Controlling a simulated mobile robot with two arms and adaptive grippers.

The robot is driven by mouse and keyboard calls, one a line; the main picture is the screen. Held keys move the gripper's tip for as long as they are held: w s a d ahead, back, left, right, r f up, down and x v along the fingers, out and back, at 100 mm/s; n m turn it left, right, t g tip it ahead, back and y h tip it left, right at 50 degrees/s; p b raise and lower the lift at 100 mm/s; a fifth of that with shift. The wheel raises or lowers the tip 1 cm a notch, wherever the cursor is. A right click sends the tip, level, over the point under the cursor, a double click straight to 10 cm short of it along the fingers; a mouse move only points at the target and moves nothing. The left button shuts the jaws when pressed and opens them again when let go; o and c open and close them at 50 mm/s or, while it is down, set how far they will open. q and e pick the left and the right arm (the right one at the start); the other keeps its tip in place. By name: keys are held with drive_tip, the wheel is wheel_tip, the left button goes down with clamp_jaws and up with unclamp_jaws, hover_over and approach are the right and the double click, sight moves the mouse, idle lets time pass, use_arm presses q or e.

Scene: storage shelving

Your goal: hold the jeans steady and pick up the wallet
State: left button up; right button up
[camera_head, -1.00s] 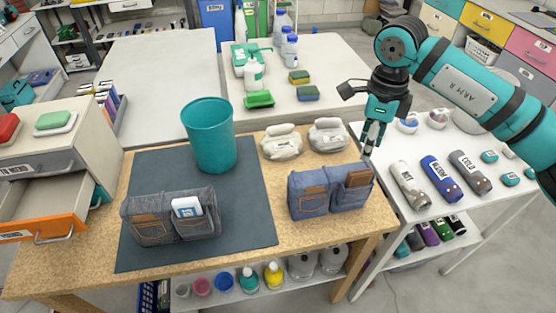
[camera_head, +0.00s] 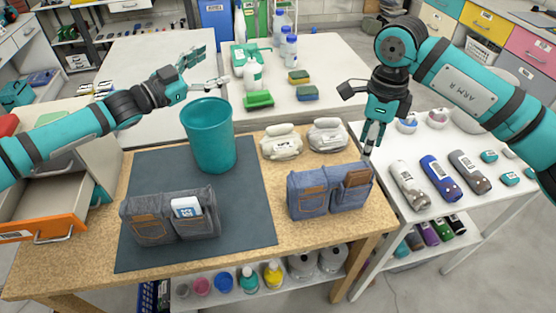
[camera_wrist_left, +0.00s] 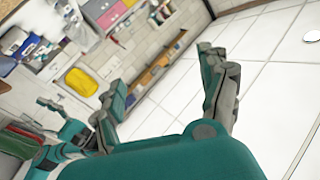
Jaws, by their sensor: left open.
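Two folded pairs of jeans stand on the wooden table. The blue-grey right pair (camera_head: 309,202) has a dark brown wallet (camera_head: 357,178) in its right pocket and a lighter brown patch on its left part. The grey left pair (camera_head: 152,229) lies on the dark mat, with a white-and-blue card or phone (camera_head: 187,208) in a pocket. My left gripper (camera_head: 217,65) is open and empty, raised behind the teal bin; its spread fingers also show in the left wrist view (camera_wrist_left: 160,68). My right gripper (camera_head: 372,141) points down by the right jeans' back right corner; its finger gap is unclear.
Two pale bundles (camera_head: 282,147) lie behind the right jeans. An orange drawer (camera_head: 45,222) hangs open at left. Rolled items (camera_head: 442,178) lie on the right-hand table.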

use_arm(q)
drive_tip(key=s+d+f+m+g+h, duration=0.1)
drive_tip(key=s+d+f+g, duration=0.25)
drive_tip(key=d, duration=0.35)
drive_tip(key=s+d+f+m+g+h, duration=0.1)
drive_tip(key=s+d+f+g, duration=0.1)
drive_tip(key=s+d, duration=0.3)
drive_tip(key=g, duration=0.4)
hover_over(288, 187)
drive_tip(key=a, duration=0.2)
wheel_tip(288, 187, down, 7)
drive_tip(key=shift+y, duration=0.6)
drive_tip(key=f, duration=0.8)
drive_tip(key=shift+s+a+f, duration=0.2)
drive_tip(key=shift+s+f, duration=0.1)
drive_tip(key=shift+s, duration=0.05)
drive_tip(key=x, duration=0.7)
drive_tip(key=shift+d+r, duration=0.15)
drive_tip(key=shift+d, duration=0.1)
clamp_jaws()
